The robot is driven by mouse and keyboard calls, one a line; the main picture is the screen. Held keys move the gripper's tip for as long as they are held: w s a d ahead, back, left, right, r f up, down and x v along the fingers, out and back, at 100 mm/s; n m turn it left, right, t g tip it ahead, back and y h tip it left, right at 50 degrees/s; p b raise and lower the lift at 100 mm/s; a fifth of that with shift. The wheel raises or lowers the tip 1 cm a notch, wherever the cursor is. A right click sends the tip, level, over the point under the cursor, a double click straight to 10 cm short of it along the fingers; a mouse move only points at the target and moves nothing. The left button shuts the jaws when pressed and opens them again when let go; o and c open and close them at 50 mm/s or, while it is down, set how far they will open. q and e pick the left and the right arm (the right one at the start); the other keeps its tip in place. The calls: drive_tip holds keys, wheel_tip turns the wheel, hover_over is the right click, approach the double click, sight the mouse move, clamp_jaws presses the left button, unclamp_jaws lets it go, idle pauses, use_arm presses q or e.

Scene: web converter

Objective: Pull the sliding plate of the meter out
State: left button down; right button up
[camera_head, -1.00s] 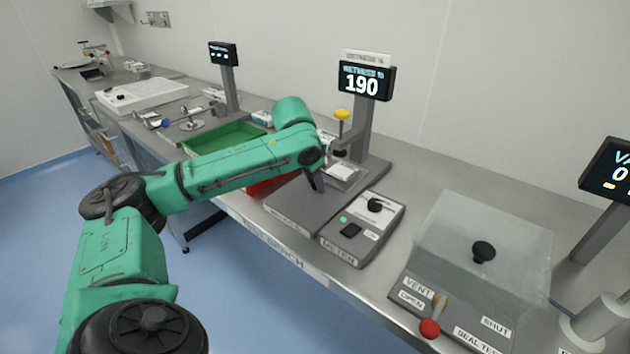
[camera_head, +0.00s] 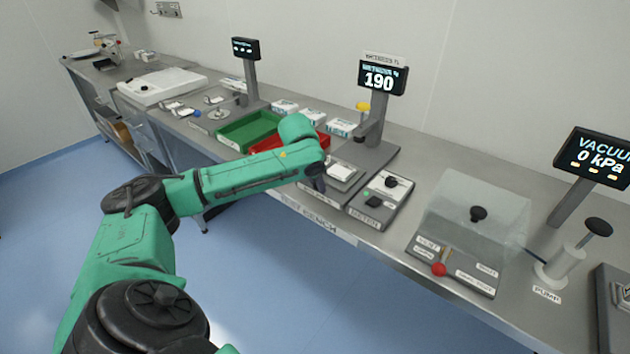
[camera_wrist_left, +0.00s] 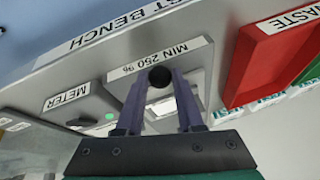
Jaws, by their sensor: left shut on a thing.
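The meter (camera_head: 382,152) has a grey base, a post and a screen reading 190. Its sliding plate (camera_head: 343,172), with a pale square pad on it, sits forward of the press head toward the bench's front edge. My left gripper (camera_head: 318,186) is at the front of the plate. In the left wrist view, the left gripper (camera_wrist_left: 158,82) is shut on a round black knob (camera_wrist_left: 160,77), with the pale pad between its fingers and the MIN 250 % label beyond. The arm partly hides the knob in the head view. My right gripper is not in view.
A control box (camera_head: 381,203) labelled METER stands right of the plate. Green (camera_head: 252,130) and red (camera_head: 283,145) trays lie to the left. A clear-lidded vacuum box (camera_head: 478,235) and a pump (camera_head: 560,264) stand further right. Open floor lies before the bench.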

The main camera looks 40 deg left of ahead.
use_arm(q)
drive_tip(key=shift+w, duration=0.1)
drive_tip(key=c, duration=0.5)
unclamp_jaws()
drive_tip(key=shift+c, duration=0.2)
drive_tip(key=shift+r, duration=0.1)
drive_tip(key=v, duration=1.4)
drive_tip(key=shift+s+r+b, duration=0.2)
drive_tip(key=shift+s+b, duration=0.1)
drive_tip(key=shift+b, duration=0.05)
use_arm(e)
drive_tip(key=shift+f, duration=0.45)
use_arm(q)
drive_tip(key=shift+d+f, duration=0.1)
